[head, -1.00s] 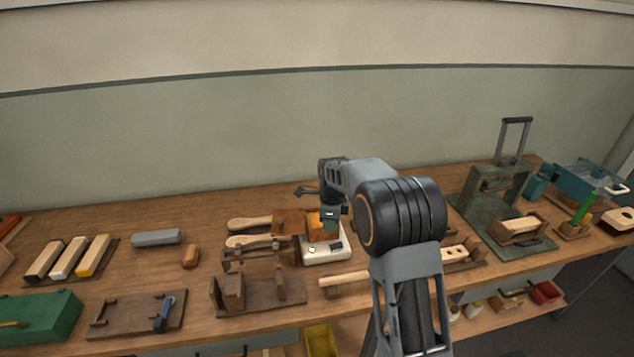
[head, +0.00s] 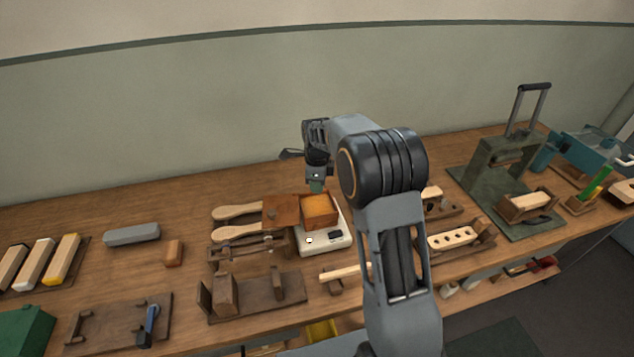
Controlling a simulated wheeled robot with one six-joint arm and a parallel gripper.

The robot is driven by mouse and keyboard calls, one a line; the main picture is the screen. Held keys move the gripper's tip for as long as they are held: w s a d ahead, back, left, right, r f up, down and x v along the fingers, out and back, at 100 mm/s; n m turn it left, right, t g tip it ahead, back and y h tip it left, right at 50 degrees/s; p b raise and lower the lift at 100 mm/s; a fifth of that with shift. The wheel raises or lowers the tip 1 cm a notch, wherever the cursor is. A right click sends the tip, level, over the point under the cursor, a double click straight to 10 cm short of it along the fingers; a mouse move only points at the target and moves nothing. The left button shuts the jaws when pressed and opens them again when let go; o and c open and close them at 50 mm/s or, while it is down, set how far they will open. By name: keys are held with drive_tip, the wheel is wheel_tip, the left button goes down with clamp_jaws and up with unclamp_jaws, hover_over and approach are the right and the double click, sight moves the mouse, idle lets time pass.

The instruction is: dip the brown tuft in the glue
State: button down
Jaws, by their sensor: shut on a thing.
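The glue (head: 320,206) is an amber-orange fill in an open square wooden pot. The pot stands on a white heater (head: 327,242), with its brown lid swung out to the left. My gripper (head: 316,187) points down just above the far edge of the pot, clear of the glue surface. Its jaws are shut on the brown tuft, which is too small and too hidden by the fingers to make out.
Two wooden brush handles (head: 236,212) lie left of the pot. A wooden fixture (head: 255,300) stands in front. A drilled brush block (head: 452,238) sits in a holder to the right, and a dark green lever press (head: 505,165) stands beyond it.

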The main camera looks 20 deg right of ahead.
drive_tip(key=shift+f+b, duration=1.85)
drive_tip(key=shift+f, duration=1.3)
drive_tip(key=shift+r, duration=0.1)
drive_tip(key=shift+r+p, duration=2.8)
drive_tip(key=shift+r, duration=0.9)
